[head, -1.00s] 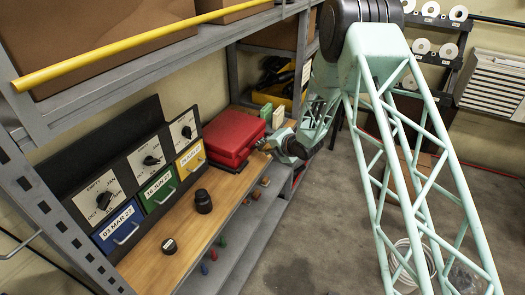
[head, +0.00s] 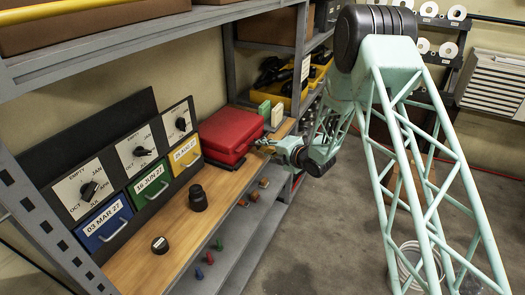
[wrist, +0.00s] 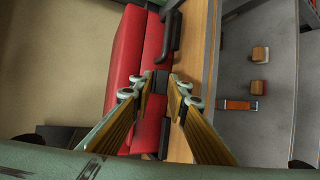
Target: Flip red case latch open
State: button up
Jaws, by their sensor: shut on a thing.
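The red case (head: 228,137) lies closed on the wooden shelf top, and in the wrist view its red shell (wrist: 125,55) runs down the picture. A dark latch (wrist: 160,81) sits on the case's front side, below the black handle (wrist: 172,35). My gripper (wrist: 161,84) is shut on the dark latch, with one finger on either side of it. In the head view my gripper (head: 267,148) is at the right front side of the case, and its fingertips are too small to make out.
A wooden shelf top (head: 150,225) carries a black knob piece (head: 198,198) and a small round knob (head: 160,245). Dials and coloured drawers (head: 103,222) stand left. Small pegs and blocks lie on the lower grey shelf (head: 235,262).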

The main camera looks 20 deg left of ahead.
jog(key=shift+s+d+f+m+t+y+b, duration=0.1)
jog(key=shift+f+m+t+y+b, duration=0.3)
jog(key=shift+b, duration=0.9)
jog(key=shift+d+f+t+y+b, duration=0.1)
jog(key=shift+f+y+b, duration=0.55)
jog(key=shift+b, duration=0.6)
jog(key=o, duration=0.7)
jog(key=shift+o, duration=0.2)
jog(key=shift+r, duration=0.1)
jog(key=shift+d, duration=0.1)
jog(key=v, duration=0.7)
jog(key=shift+s+d, duration=0.15)
jog(key=shift+d, duration=0.1)
jog(key=shift+r, duration=0.1)
